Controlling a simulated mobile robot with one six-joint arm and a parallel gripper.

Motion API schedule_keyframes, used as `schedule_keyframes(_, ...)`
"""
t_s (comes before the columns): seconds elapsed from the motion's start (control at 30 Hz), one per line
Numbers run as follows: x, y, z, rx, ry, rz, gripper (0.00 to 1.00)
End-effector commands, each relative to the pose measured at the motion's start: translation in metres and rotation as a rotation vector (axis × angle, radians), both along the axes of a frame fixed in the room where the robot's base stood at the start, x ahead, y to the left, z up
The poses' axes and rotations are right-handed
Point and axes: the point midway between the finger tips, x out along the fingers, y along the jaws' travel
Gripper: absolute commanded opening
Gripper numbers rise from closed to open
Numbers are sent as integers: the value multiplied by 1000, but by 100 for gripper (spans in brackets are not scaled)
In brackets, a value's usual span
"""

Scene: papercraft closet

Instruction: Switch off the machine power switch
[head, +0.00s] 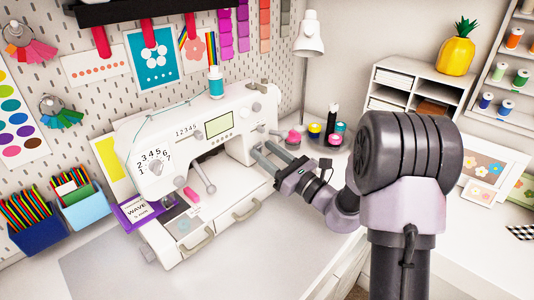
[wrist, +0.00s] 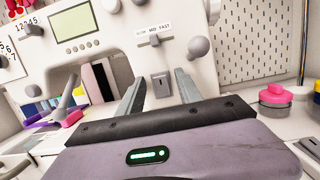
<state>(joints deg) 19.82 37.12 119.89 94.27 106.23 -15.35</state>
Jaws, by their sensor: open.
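The white sewing machine (head: 200,135) stands on the desk, with its pillar at its right end. In the wrist view, a small grey switch (wrist: 160,84) sits low on the pillar's front (wrist: 185,50), below a slider marked SLOW, MID, FAST (wrist: 152,40). It looks like the power switch; its on or off position is too small to read. My gripper (head: 263,149) is in front of the pillar, pointing at it. In the wrist view, my gripper (wrist: 158,82) is open and empty, with one finger either side of the switch. I cannot tell whether the fingertips touch the panel.
A purple WAVE packet (head: 138,211) and a pink item (head: 191,193) lie by the machine's left part. Blue pencil bins (head: 38,230) stand at far left. The front desk top (head: 230,262) is clear.

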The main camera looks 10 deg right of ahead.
Motion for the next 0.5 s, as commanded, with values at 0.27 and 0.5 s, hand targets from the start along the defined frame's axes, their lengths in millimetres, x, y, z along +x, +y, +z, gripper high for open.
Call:
schedule_keyframes(0.27, -25, -18, -6, 2, 2, -4, 42)
schedule_keyframes(0.5, -78, -54, -19, 2, 3, -6, 42)
